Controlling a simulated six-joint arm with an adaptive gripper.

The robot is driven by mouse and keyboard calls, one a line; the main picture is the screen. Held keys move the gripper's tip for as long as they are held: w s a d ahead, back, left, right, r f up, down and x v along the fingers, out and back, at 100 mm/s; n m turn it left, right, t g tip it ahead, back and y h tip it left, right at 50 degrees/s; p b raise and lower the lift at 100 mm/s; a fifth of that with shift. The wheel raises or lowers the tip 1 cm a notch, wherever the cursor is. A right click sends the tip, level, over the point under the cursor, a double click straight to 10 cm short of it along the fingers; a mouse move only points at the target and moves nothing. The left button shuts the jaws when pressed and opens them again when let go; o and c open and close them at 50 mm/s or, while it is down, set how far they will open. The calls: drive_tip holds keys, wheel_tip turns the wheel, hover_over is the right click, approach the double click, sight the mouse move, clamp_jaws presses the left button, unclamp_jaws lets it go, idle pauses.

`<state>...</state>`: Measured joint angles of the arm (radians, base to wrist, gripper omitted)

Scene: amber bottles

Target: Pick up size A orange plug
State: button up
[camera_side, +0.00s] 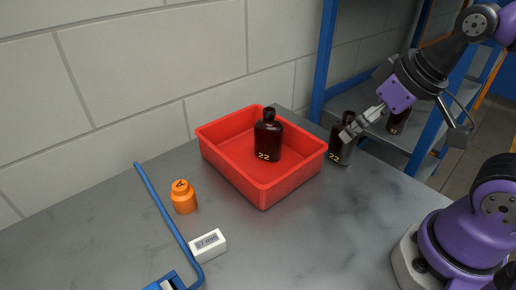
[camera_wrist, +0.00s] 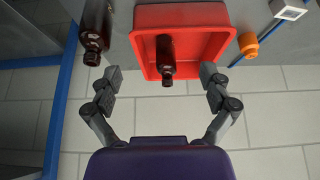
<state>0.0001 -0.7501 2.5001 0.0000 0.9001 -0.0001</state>
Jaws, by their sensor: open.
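The orange plug (camera_side: 183,196) stands upright on the grey table, left of the red tray, with a dark letter A on its top. It also shows in the wrist view (camera_wrist: 248,44) at the right, beside the tray and apart from my gripper. My gripper (camera_side: 350,133) is raised at the right in the side view, near a dark bottle and well away from the plug. In the wrist view its two fingers (camera_wrist: 160,82) are spread wide with nothing between them.
A red tray (camera_side: 223,172) holds a dark bottle (camera_side: 268,138) marked 22. Another dark bottle (camera_side: 341,147) stands right of the tray. A blue rod (camera_side: 163,212) and a white block (camera_side: 208,245) reading 57 mm lie near the plug. A blue-framed shelf (camera_side: 325,55) stands behind.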

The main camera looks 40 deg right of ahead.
drive_tip(key=n+g+y, duration=0.3)
drive_tip(key=n, duration=0.7)
approach(186, 185)
drive_tip(key=f, duration=0.2)
drive_tip(key=shift+n+y, duration=0.3)
drive_tip(key=x, duration=0.4)
drive_tip(key=shift+w+a+f, duration=0.25)
drive_tip(key=shift+f, duration=0.05)
drive_tip(key=x, duration=0.6)
drive_tip(key=shift+w, duration=0.15)
drive_tip(key=c, duration=1.3)
